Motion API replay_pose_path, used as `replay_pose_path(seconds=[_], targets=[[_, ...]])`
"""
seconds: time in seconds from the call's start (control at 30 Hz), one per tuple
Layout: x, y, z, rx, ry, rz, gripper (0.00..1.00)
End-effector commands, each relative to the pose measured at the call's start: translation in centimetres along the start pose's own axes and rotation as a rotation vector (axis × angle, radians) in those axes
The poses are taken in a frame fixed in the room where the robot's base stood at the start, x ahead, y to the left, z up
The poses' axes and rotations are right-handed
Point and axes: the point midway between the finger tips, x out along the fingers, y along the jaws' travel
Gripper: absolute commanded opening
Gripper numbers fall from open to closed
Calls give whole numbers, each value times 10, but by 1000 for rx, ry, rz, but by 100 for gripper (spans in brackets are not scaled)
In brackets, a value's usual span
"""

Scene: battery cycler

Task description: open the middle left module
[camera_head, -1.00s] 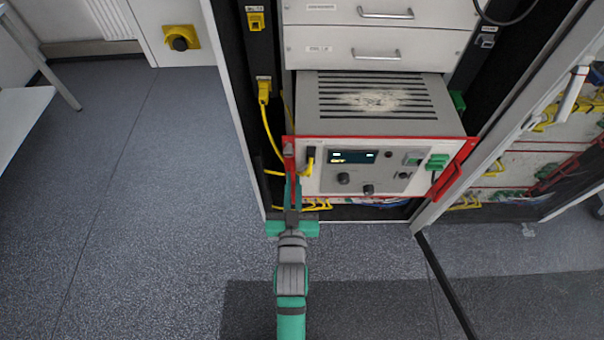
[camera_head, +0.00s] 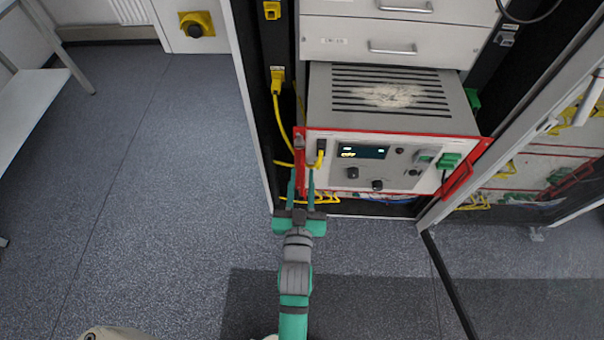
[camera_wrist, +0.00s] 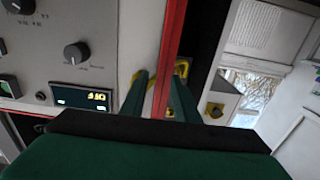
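The module (camera_head: 390,165) with a grey front, a small lit display and a red frame stands pulled out of the rack. Its slotted top (camera_head: 345,105) is exposed. A red handle (camera_head: 301,177) is at its left edge and another (camera_head: 462,178) at its right edge. My gripper (camera_head: 301,178) is at the lower left corner of the front, with its two green fingers spread apart. In the wrist view my gripper (camera_wrist: 160,88) has a finger on each side of the red edge (camera_wrist: 168,60), with gaps visible. The display (camera_wrist: 82,99) shows to its left.
Closed grey drawers (camera_head: 388,38) with silver handles sit above the module. A yellow cable (camera_head: 279,115) hangs left of it. An open door frame (camera_head: 510,125) stands to the right. The floor (camera_head: 140,190) on the left is clear up to a white table (camera_head: 35,105).

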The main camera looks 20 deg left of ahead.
Motion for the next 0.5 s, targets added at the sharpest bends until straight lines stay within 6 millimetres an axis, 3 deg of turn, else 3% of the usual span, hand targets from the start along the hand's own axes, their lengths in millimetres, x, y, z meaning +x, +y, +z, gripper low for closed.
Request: replay_pose_path(seconds=[0.5], targets=[[-75, 0, 1, 0, -3, -1, 28]])
